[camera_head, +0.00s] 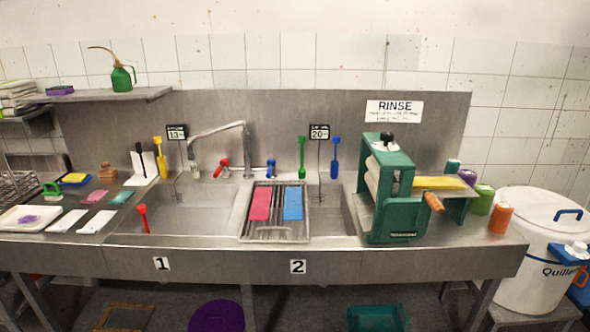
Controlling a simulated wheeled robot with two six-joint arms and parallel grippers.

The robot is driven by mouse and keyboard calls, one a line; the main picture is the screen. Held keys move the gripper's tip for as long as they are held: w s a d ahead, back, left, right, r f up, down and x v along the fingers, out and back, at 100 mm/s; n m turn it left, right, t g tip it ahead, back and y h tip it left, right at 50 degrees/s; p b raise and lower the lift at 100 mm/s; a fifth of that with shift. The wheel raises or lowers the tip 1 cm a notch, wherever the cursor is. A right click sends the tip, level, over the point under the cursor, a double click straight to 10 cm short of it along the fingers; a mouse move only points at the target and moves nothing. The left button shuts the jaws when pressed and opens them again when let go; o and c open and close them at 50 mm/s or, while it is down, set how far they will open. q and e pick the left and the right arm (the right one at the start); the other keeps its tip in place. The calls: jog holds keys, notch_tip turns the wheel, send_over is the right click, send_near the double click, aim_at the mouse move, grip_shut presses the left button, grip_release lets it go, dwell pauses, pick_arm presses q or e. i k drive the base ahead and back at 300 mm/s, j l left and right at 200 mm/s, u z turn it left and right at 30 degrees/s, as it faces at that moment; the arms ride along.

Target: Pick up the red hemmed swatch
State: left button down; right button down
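A pinkish-red cloth swatch (260,203) lies flat on the wire rack (275,237) across the divider between the two sinks. A blue swatch (293,203) lies beside it on the right. A smaller dull pink piece (96,196) lies on the left counter, next to a teal piece (121,197). Hems are too small to make out on any of them. Neither of my grippers is in view.
Sink 1 (185,213) and sink 2 (335,215) flank the rack, with a tall faucet (220,130) behind. A green wringer (400,218) stands right of sink 2, near several bottles. A red-handled tool (143,217) leans in sink 1. A white tray (30,218) sits far left.

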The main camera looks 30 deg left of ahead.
aim_at(97, 194)
jog(key=u, duration=1.25)
